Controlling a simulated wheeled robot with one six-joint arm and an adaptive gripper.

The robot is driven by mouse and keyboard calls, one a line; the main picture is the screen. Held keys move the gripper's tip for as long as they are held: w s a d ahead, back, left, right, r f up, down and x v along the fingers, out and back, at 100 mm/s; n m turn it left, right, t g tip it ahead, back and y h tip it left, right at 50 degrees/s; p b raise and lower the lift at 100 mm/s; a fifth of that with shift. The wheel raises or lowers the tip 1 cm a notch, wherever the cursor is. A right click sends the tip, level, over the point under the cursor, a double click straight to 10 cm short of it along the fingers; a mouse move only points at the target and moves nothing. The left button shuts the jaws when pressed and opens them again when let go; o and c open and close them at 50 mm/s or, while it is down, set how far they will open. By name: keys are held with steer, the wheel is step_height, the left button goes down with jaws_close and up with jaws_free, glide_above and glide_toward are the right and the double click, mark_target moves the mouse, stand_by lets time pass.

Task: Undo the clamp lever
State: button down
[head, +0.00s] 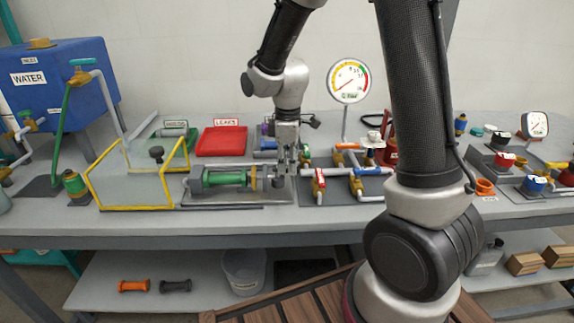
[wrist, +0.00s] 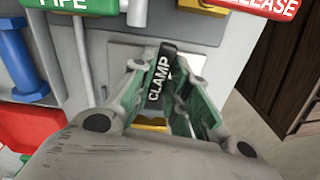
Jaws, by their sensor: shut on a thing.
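The clamp lever (wrist: 160,78) is a black bar lettered CLAMP, seen in the wrist view between my fingers. My gripper (wrist: 168,72) is shut on it, with green-padded fingers on both sides. In the head view my gripper (head: 286,165) points down at the right end of the skid fixture that holds a green cylinder (head: 226,178). The lever is not clearly visible there, as my fingers cover that spot.
A green PIPE label (wrist: 80,4) and a red RELEASE label (wrist: 262,6) are close by in the wrist view. A yellow guard frame (head: 135,208) stands left of the fixture. A red LEAKS tray (head: 221,142) lies behind; red and blue valves (head: 319,182) stand right.

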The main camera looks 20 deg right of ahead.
steer(key=shift+w+n, duration=0.25)
steer(key=shift+n, duration=0.55)
steer(key=shift+d, duration=0.1)
steer(key=c, duration=1.7)
jaws_free()
steer(key=shift+o, duration=0.2)
steer(key=shift+r, duration=0.1)
step_height(320, 180, up, 12)
